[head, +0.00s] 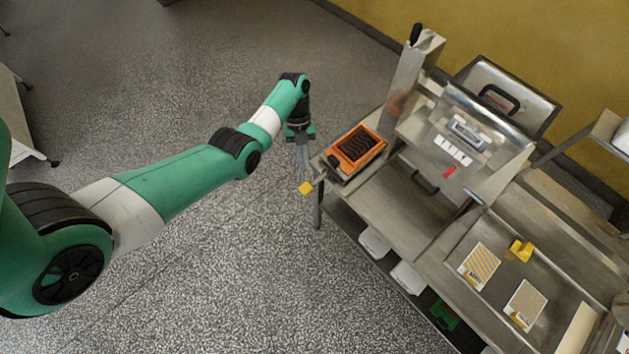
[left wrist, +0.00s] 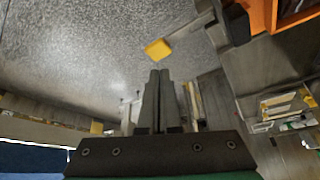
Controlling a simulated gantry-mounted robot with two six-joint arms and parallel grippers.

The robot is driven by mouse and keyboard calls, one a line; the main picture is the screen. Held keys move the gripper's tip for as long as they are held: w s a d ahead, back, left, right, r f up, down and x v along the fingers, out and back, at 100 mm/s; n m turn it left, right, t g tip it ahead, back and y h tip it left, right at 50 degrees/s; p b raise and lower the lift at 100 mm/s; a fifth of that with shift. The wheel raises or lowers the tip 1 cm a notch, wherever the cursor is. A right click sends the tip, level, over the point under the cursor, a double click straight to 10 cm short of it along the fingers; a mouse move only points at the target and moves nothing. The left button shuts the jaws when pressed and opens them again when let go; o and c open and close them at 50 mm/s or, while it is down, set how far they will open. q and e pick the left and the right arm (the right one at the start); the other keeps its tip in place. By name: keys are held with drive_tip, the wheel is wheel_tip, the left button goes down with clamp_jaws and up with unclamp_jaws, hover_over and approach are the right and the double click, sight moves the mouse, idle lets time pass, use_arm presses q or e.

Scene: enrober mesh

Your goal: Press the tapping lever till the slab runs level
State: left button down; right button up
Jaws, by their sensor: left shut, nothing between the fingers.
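The tapping lever ends in a yellow knob (head: 305,188) that sticks out from the left front corner of the steel bench. The knob also shows in the left wrist view (left wrist: 157,49), just beyond my fingertips. The slab, dark with wavy ridges (head: 357,148), lies in an orange frame (head: 338,154) on the bench's left end. I cannot tell whether it is level. My left gripper (head: 306,174) points down, shut and empty, close to the knob. A gap shows between them in the wrist view; contact is unclear. My right gripper is out of view.
A steel machine with a hooded lid (head: 485,120) stands right of the orange frame, with an upright column (head: 408,80) behind. Two striped cards (head: 480,266) and a yellow block (head: 521,250) lie in a tray at right. White bins sit below.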

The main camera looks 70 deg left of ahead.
sight(305, 187)
use_arm(q)
drive_tip(key=shift+s+a, duration=0.1)
drive_tip(key=shift+a, duration=0.5)
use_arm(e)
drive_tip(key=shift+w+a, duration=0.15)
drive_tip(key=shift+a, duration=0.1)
use_arm(q)
drive_tip(key=shift+b+x, duration=1.7)
drive_tip(key=shift+x, duration=1.8)
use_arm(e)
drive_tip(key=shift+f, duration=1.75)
